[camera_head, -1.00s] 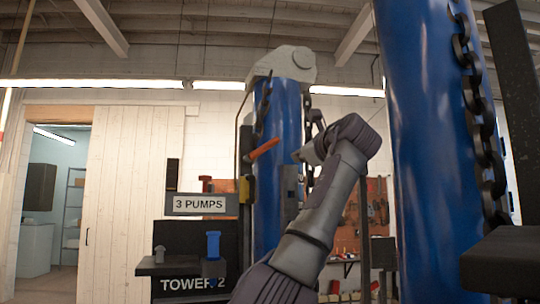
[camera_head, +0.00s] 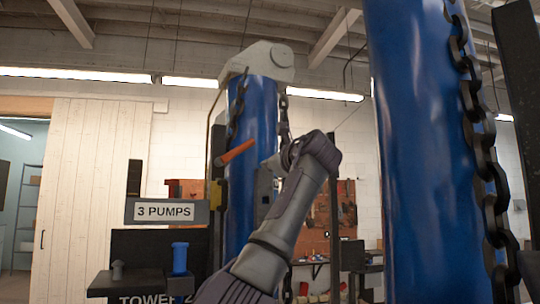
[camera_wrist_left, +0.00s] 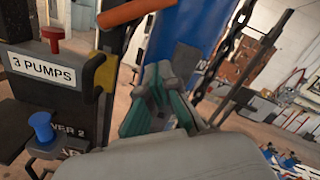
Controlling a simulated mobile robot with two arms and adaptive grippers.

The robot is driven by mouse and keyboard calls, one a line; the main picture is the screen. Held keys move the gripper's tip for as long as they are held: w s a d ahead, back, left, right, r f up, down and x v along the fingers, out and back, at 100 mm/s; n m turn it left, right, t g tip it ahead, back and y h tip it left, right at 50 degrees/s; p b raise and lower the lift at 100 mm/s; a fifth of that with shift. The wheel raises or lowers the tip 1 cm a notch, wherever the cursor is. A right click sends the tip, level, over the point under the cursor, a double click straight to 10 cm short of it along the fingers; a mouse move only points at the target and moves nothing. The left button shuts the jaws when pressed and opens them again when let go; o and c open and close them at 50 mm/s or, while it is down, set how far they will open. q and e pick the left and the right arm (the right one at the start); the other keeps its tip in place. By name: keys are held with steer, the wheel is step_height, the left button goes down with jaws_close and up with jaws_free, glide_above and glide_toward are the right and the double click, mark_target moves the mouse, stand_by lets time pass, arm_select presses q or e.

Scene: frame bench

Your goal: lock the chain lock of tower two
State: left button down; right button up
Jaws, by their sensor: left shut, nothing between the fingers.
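Tower two is the blue column (camera_head: 250,110) with a grey cap (camera_head: 262,62) and dark chains (camera_head: 284,118) hanging from its top. A stand beside it carries the sign "3 PUMPS" (camera_head: 164,211) and the lettering "TOWER 2". An orange handle (camera_head: 238,151) sticks out, tilted, at the column; it also shows at the top of the left wrist view (camera_wrist_left: 124,13). My left gripper (camera_head: 272,165) is shut and empty, to the right of and slightly below the handle, apart from it. Its teal-padded fingers show in the left wrist view (camera_wrist_left: 160,98). I cannot make out the chain lock itself. My right gripper is out of view.
A nearer blue column (camera_head: 420,150) with a heavy chain (camera_head: 482,150) stands at the right. A blue knob (camera_head: 180,258) stands on a black shelf of the stand. A red knob (camera_wrist_left: 53,36) shows above the sign. A pegboard (camera_head: 346,210) is behind.

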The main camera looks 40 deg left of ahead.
mark_target(235, 152)
arm_select(q)
steer(key=a+r+p, duration=0.3)
steer(key=a+p, duration=0.2)
steer(key=a, duration=0.2)
steer(key=shift+w+a+r, duration=0.15)
steer(key=shift+w+r, duration=0.2)
steer(key=shift+w, duration=0.1)
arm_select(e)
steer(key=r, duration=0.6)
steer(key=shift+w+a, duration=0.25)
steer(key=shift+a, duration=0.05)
arm_select(q)
steer(key=shift+w+f, duration=0.1)
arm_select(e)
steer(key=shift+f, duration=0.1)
